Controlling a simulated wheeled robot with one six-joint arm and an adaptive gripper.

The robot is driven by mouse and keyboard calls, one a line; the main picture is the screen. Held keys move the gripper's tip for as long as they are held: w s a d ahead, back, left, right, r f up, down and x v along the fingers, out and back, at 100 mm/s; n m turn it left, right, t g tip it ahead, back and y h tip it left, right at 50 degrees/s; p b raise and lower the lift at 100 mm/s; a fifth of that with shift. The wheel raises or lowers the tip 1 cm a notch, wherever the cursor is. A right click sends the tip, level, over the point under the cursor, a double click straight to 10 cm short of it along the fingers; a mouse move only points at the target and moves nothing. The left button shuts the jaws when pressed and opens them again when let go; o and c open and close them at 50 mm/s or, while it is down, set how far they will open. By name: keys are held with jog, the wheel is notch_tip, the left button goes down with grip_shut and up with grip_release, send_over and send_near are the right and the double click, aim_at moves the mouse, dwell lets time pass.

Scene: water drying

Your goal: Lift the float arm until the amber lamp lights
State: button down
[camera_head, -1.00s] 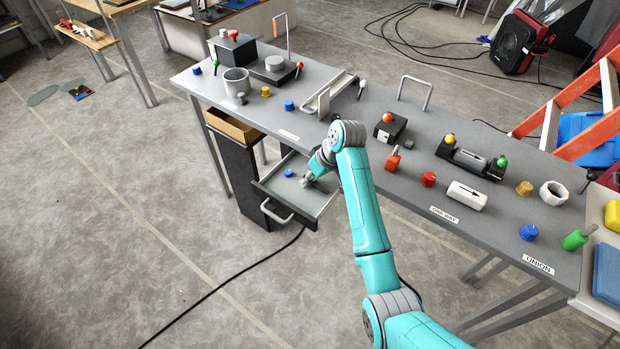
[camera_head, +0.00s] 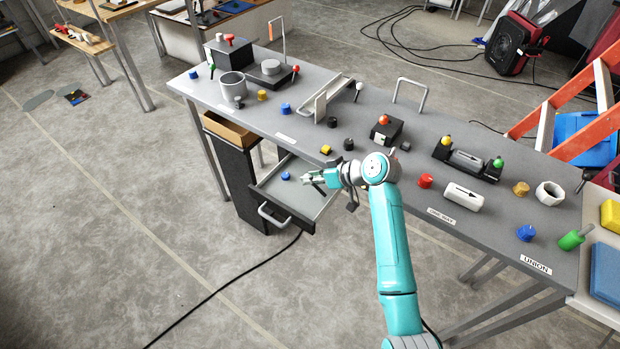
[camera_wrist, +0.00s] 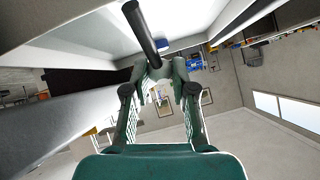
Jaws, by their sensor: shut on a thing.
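In the head view, my gripper (camera_head: 312,179) is over the open drawer (camera_head: 267,192) under the bench, to the right of a small blue knob (camera_head: 286,176). In the wrist view, my gripper's fingers (camera_wrist: 160,72) are closed around the lower end of a dark round rod (camera_wrist: 143,30), which runs up and left from the fingertips. I cannot tell whether this rod is the float arm. No clearly marked float arm or lit amber lamp can be made out. Small domed amber knobs, such as one on the bench (camera_head: 262,95), show no glow.
The grey bench (camera_head: 365,100) carries a grey pot (camera_head: 232,84), a black box with an orange-red dome (camera_head: 386,129), and a white block with an arrow (camera_head: 462,197). Its front edge overhangs the drawer.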

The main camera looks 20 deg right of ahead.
jog(key=shift+s+d+r+t, duration=0.15)
jog(key=shift+s+r+t, duration=0.05)
jog(key=shift+t, duration=0.3)
jog(key=c, duration=0.9)
grip_release()
jog(key=shift+y, duration=0.3)
jog(key=shift+c, duration=0.2)
jog(key=v, duration=1.2)
